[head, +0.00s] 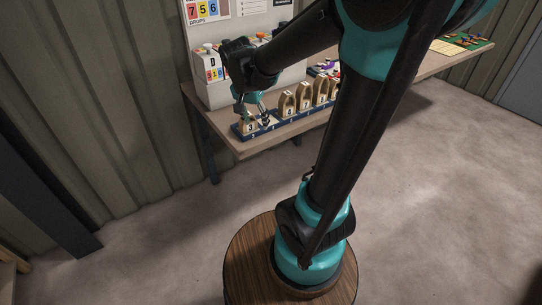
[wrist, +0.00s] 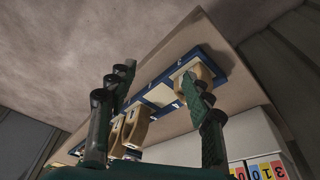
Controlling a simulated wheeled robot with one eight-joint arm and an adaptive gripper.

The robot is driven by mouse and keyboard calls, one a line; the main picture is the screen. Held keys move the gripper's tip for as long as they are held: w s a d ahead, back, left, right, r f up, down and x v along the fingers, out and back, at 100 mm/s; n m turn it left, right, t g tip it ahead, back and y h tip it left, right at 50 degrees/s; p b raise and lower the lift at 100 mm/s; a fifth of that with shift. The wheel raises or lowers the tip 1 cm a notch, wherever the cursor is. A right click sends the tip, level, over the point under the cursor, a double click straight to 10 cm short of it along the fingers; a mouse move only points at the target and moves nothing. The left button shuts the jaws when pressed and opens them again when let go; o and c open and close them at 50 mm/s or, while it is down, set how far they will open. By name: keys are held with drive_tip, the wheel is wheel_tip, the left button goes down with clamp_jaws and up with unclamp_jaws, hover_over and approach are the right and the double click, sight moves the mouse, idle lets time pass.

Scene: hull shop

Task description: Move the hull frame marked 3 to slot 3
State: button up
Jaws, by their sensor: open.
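A blue rack (head: 238,133) with pale slots stands along the table's front edge. At its left end stands a wooden arch-shaped hull frame (head: 249,127); its number looks like a 3 but is small. My gripper (head: 264,117) is open and low over the rack, just right of this frame, with bare slots beside it. In the wrist view my open gripper (wrist: 158,82) spans the blue rack (wrist: 213,57), and its right finger partly covers a frame (wrist: 202,73). I cannot tell whether they touch. Slot numbers are too small to read surely.
Several other hull frames (head: 305,98) stand in the rack to the right of my gripper. A pale box (head: 213,93) with coloured number cards stands behind the rack's left end. The table (head: 222,136) has a bare strip in front of the rack.

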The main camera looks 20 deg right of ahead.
drive_tip(key=s+d+f+n+t+y, duration=0.2)
drive_tip(key=s+f+n, duration=0.6)
drive_tip(key=s, duration=0.4)
drive_tip(key=shift+s+d+f, duration=0.4)
drive_tip(key=shift+d+f, duration=0.15)
drive_tip(key=shift+f, duration=0.35)
drive_tip(key=shift+o, duration=0.5)
